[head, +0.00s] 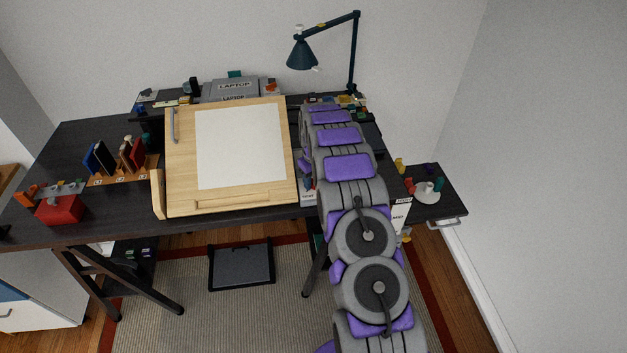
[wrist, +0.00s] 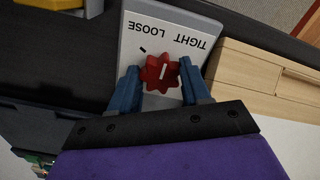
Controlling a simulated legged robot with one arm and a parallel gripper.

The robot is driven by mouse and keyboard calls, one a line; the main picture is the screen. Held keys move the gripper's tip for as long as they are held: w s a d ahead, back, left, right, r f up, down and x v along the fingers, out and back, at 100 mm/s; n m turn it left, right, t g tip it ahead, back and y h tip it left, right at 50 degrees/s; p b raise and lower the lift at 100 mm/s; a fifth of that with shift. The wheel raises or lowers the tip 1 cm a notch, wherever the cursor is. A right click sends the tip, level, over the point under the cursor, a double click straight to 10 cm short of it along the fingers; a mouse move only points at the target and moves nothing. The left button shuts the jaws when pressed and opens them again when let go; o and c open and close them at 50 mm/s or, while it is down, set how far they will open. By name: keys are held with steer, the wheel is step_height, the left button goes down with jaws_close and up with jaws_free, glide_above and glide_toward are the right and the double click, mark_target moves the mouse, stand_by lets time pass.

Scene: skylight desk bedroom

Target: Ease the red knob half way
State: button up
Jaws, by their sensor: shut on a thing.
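The red knob (wrist: 161,73) is star-shaped with a white pointer line, in the middle of the wrist view. It sits on a light grey plate (wrist: 188,22) lettered LOOSE and TIGHT, with a short black mark beside the knob. The white line points roughly up in the picture, between the black mark and the word TIGHT. My gripper (wrist: 161,86) has its two blue fingers on either side of the knob, shut on it. In the head view my arm hides the knob, and the gripper cannot be made out there.
A tilted wooden drawing board (head: 180,190) with white paper stands left of my arm; its edge also shows in the wrist view (wrist: 262,75). A dark lamp (head: 301,55) and laptop stand (head: 232,88) are at the back. A red box (head: 60,210) sits on the left.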

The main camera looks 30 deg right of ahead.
stand_by(0.5)
steer(key=o, duration=1.1)
steer(key=shift+d, duration=0.1)
steer(key=shift+c, duration=0.2)
steer(key=shift+r, duration=0.1)
step_height(320, 180, up, 17)
